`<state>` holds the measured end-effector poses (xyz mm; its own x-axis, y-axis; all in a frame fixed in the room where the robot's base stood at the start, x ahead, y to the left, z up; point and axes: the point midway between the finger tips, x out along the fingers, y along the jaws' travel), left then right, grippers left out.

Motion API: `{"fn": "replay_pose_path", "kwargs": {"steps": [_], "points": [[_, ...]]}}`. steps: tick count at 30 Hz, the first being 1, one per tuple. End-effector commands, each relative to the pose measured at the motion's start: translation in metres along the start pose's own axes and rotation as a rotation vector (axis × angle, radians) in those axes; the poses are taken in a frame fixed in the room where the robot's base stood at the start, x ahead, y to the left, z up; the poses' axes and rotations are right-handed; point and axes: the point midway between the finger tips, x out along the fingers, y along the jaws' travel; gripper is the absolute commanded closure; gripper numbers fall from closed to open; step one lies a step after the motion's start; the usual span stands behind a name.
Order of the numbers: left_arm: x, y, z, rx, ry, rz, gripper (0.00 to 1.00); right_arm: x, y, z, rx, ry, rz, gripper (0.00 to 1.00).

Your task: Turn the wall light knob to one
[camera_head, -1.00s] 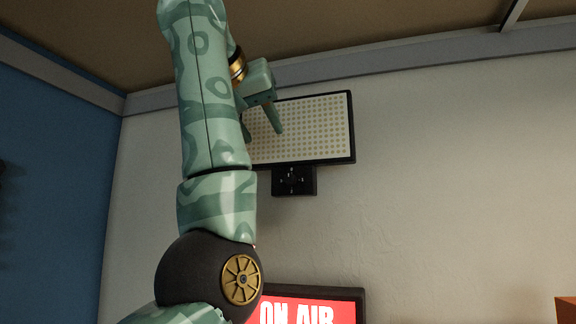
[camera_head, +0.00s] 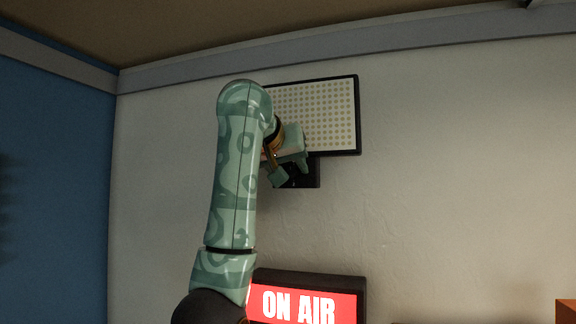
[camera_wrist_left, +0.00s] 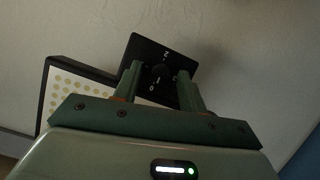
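The wall light (camera_head: 335,118) is a black-framed panel with pale dots, high on the wall. Its small black control plate (camera_head: 313,178) hangs below it, partly hidden by my left gripper (camera_head: 290,166). In the left wrist view the plate (camera_wrist_left: 140,50) carries white marks, among them a 0 and what looks like a 2. The dark round knob (camera_wrist_left: 159,73) is at its middle; its exact pointing is too dim to tell. My left gripper (camera_wrist_left: 160,78) is open, one finger on each side of the knob. Contact cannot be told. My right gripper is out of view.
The lit red ON AIR sign (camera_head: 305,303) is on the wall below the light. A blue wall (camera_head: 55,190) stands at the left. An orange-brown object (camera_head: 566,311) shows at the lower right. The white wall right of the light is clear.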

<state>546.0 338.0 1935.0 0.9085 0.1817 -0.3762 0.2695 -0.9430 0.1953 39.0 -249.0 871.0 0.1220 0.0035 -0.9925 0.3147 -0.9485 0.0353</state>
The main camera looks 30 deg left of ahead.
Motion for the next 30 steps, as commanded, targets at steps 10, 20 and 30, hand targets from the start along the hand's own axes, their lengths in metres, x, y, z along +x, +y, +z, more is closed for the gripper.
{"fn": "replay_pose_path", "kwargs": {"steps": [10,20,30], "points": [[-0.001,0.0,0.0,0.004,0.001,-0.001,1.0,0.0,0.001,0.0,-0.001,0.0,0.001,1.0],[0.0,0.002,0.001,0.109,0.006,-0.043,1.0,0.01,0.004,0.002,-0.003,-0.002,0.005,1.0],[0.0,0.004,0.003,0.38,0.019,-0.154,1.0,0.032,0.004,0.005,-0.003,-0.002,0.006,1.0]]}}
